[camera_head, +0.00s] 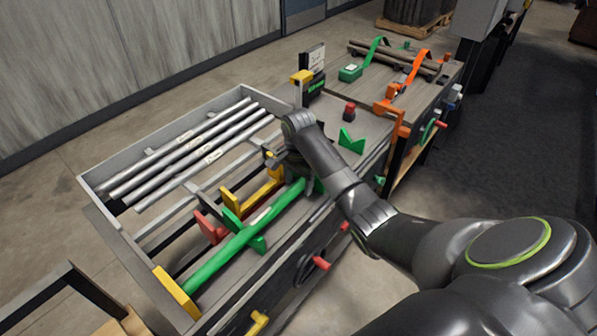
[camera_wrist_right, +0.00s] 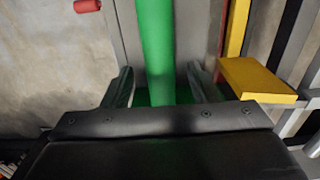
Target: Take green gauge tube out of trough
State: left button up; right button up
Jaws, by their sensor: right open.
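The green gauge tube (camera_head: 241,240) lies lengthwise in the trough at the front of the bench frame. It rests across a green V-shaped cradle (camera_head: 258,243), near a yellow end plate (camera_head: 176,293). My right gripper (camera_head: 296,180) is at the tube's far end, where the wrist hides part of it. In the right wrist view the green tube (camera_wrist_right: 156,45) runs between the two open fingers (camera_wrist_right: 160,88), with a gap on each side. I cannot tell whether the fingers touch it. My left gripper is not in view.
Several silver tubes (camera_head: 185,150) lie in the rack behind. Yellow (camera_head: 232,203) and red (camera_head: 210,230) brackets stand close beside the green tube. A yellow block (camera_wrist_right: 257,80) is right of the fingers in the wrist view. A green V-block (camera_head: 352,141) and orange clamp (camera_head: 392,112) stand farther right.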

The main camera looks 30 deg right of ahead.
jog(key=shift+f, duration=0.45)
grip_shut()
jog(key=shift+w+d, duration=0.15)
jog(key=shift+d, duration=0.05)
jog(key=shift+w+d+p, duration=0.2)
jog(key=shift+d+p, duration=0.1)
jog(key=shift+d, duration=0.35)
grip_release()
